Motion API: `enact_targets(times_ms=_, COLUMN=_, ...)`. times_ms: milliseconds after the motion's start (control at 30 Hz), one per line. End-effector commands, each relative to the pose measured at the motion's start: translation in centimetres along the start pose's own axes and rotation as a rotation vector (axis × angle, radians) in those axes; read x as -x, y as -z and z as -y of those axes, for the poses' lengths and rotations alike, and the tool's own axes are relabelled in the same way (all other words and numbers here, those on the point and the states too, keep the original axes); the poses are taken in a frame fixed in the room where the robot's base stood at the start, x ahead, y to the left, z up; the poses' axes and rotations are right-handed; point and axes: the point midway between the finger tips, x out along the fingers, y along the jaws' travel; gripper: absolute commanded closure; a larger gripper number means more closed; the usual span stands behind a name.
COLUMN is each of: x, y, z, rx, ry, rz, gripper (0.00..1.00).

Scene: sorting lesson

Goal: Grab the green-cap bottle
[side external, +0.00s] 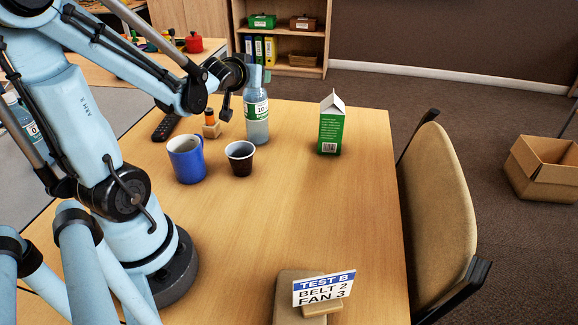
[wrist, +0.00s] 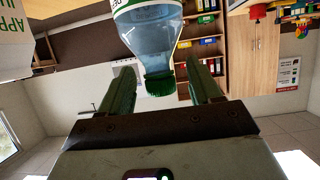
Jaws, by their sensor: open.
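A clear bluish bottle (side external: 257,122) with a green and white label stands upright on the table in the side external view. My gripper is at its top and hides its cap there. In the wrist view, which is upside down, the bottle (wrist: 152,40) shows its green cap (wrist: 160,84). My gripper (wrist: 162,82) is open, with one finger on each side of the cap in the picture. I cannot tell whether either finger touches it. A second bottle (side external: 22,116) is at the far left, partly hidden by my arm; its cap is not visible.
A blue mug (side external: 186,160) and a dark cup (side external: 239,158) stand in front of the bottle. A green carton (side external: 330,128) is to its right.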

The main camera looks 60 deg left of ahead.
Motion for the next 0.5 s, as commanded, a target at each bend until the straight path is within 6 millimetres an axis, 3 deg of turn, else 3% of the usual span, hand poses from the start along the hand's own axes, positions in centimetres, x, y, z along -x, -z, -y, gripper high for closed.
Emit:
enact_targets(times_ms=233, x=-2.4, y=0.1, z=0.0, rx=0.001, ry=0.001, rz=0.000, gripper=0.37)
enact_targets(times_ms=500, x=-3.2, y=0.0, z=0.0, rx=0.000, ry=0.000, rz=0.000, gripper=0.37)
